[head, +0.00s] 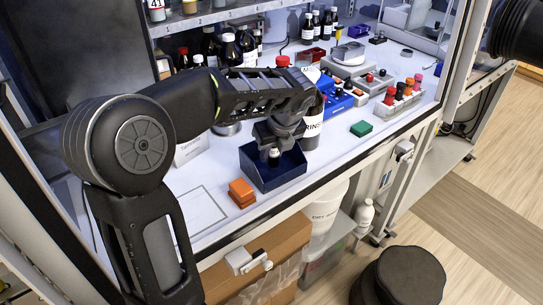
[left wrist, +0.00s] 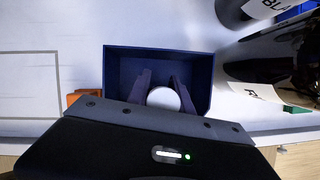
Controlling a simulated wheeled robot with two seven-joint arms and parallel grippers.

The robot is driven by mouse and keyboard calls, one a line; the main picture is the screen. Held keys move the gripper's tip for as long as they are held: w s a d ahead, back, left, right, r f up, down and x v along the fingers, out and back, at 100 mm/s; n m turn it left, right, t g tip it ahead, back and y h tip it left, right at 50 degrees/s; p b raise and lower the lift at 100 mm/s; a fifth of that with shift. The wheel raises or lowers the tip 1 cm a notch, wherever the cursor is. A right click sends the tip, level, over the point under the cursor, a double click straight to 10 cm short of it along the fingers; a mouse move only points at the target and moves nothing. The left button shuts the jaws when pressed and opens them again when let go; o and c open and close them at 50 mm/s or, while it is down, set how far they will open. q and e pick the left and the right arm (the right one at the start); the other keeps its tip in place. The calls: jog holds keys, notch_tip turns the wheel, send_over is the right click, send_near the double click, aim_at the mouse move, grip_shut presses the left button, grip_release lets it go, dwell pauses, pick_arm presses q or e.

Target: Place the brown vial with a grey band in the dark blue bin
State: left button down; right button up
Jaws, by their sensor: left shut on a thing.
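The dark blue bin (head: 292,173) stands on the white worktop near its front edge. In the left wrist view the bin (left wrist: 208,70) lies straight below my gripper. My left gripper (head: 274,148) points down over the bin and is shut on a small vial (head: 274,154). In the left wrist view the vial's round white cap (left wrist: 163,98) sits between the two fingers (left wrist: 162,92), inside the bin's outline. The vial's brown body and grey band are mostly hidden. I cannot tell whether it touches the bin floor. My right gripper is not in view.
Orange blocks (head: 241,192) lie left of the bin, and a green block (head: 361,129) lies to the right. A large dark labelled bottle (head: 313,125) stands close behind the bin. A blue rack (head: 338,96) and a red-capped rack (head: 400,100) stand farther right.

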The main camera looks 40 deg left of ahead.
pick_arm(q)
jog(key=shift+f, duration=0.9)
jog(key=shift+f, duration=0.2)
jog(key=c, duration=1.1)
grip_release()
jog(key=shift+r, duration=0.1)
jog(key=shift+c, duration=0.2)
jog(key=shift+r, duration=0.1)
jog(key=v, duration=1.2)
